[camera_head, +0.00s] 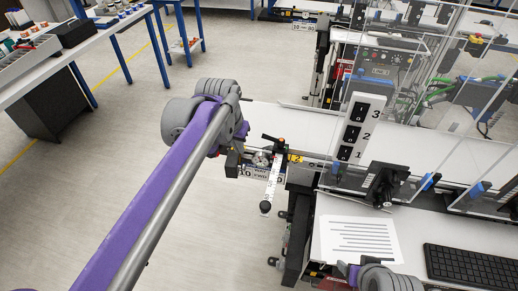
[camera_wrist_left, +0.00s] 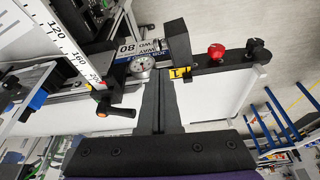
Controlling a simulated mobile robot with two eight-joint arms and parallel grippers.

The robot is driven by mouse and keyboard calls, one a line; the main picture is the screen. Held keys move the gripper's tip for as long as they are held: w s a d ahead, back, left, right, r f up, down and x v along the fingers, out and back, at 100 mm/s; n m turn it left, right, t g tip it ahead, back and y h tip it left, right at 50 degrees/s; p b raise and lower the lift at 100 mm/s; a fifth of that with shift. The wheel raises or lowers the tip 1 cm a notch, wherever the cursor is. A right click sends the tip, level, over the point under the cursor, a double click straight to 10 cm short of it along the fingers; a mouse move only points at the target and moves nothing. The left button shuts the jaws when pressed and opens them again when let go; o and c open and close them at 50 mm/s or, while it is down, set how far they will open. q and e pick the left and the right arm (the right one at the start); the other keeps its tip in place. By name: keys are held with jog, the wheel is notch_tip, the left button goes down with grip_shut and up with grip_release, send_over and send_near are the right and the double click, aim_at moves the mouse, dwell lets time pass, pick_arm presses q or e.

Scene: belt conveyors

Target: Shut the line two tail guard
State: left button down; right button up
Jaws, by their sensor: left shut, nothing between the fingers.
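The yellow line two tag (camera_head: 295,158) sits at the near left end of the white belt (camera_head: 285,122). My left gripper (camera_head: 239,146) is at that end, mostly hidden behind my wrist. In the left wrist view its fingers (camera_wrist_left: 158,84) are shut and empty, close to a round dial gauge (camera_wrist_left: 140,65) and a yellow tag (camera_wrist_left: 180,72). Beside them a black bar (camera_wrist_left: 232,63) carries a red knob (camera_wrist_left: 216,50) and a black knob (camera_wrist_left: 255,46). I cannot tell for certain which part is the tail guard or how it stands.
A white scale (camera_head: 272,182) hangs at the belt end. A numbered white post (camera_head: 361,128) and clear panels (camera_head: 400,100) stand to the right. A paper sheet (camera_head: 360,238) and keyboard (camera_head: 473,268) lie on the near desk.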

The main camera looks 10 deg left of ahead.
aim_at(237, 164)
pick_arm(q)
jog(key=shift+w+d+f, duration=0.2)
jog(key=shift+w+f, duration=0.05)
jog(key=shift+w, duration=0.3)
jog(key=x, duration=0.9)
jog(key=shift+s+f, duration=0.1)
jog(key=shift+s, duration=0.05)
